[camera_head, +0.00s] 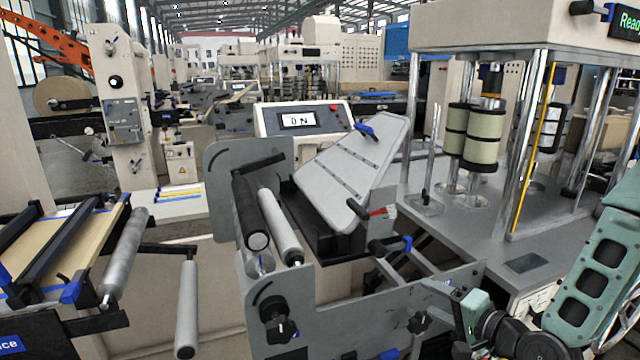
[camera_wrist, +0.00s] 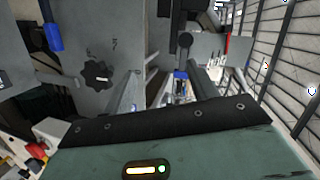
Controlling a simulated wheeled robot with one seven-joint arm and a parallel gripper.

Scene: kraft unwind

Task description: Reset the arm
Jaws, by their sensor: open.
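My arm enters the head view at the lower right, with its pale green link (camera_head: 592,285) slanting down to a dark wrist joint. My gripper (camera_head: 462,308) is at the left end of this arm, beside the right end of the grey machine frame (camera_head: 375,318). Its fingertips are small and hard to make out; it is open, and no object shows in it. In the wrist view the green hand housing (camera_wrist: 190,155), with a lit indicator and a black strip, fills the bottom.
A tilted grey plate (camera_head: 350,170) and rollers (camera_head: 278,225) stand left of my gripper. A display panel (camera_head: 300,120) reads ON behind them. A press with shiny columns (camera_head: 415,110) stands behind my arm. A black knob (camera_wrist: 97,75) shows in the wrist view.

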